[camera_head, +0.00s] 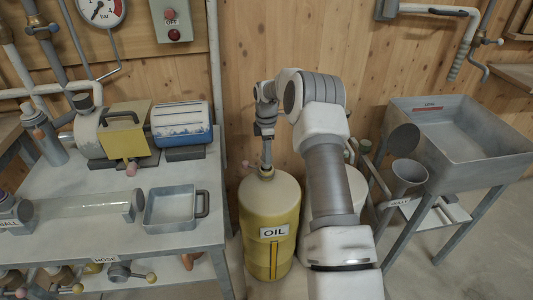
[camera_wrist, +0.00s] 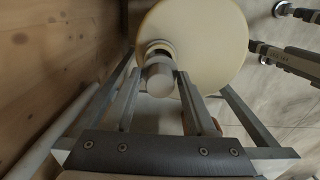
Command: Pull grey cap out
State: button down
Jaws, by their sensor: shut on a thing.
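The yellow oil tank (camera_head: 268,212), labelled OIL, stands upright on the floor against the wooden wall. Its pale round top (camera_wrist: 205,35) fills the upper middle of the wrist view. The grey cap (camera_wrist: 160,78) is a short round piece at the tank's neck (camera_wrist: 157,47). My gripper (camera_wrist: 159,82) is shut on the grey cap, one finger on each side. In the head view my gripper (camera_head: 267,158) points down over the tank's neck, and the cap is too small and covered to make out. I cannot tell how deep the cap sits in the neck.
A grey workbench (camera_head: 95,210) with a yellow machine (camera_head: 128,140) and a square pan (camera_head: 172,208) stands left of the tank. A grey sink-like hopper (camera_head: 465,135) stands at the right. My arm covers a second pale tank beside the oil tank.

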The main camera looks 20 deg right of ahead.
jog(key=shift+r+p, duration=0.95)
jog(key=shift+r, duration=0.7)
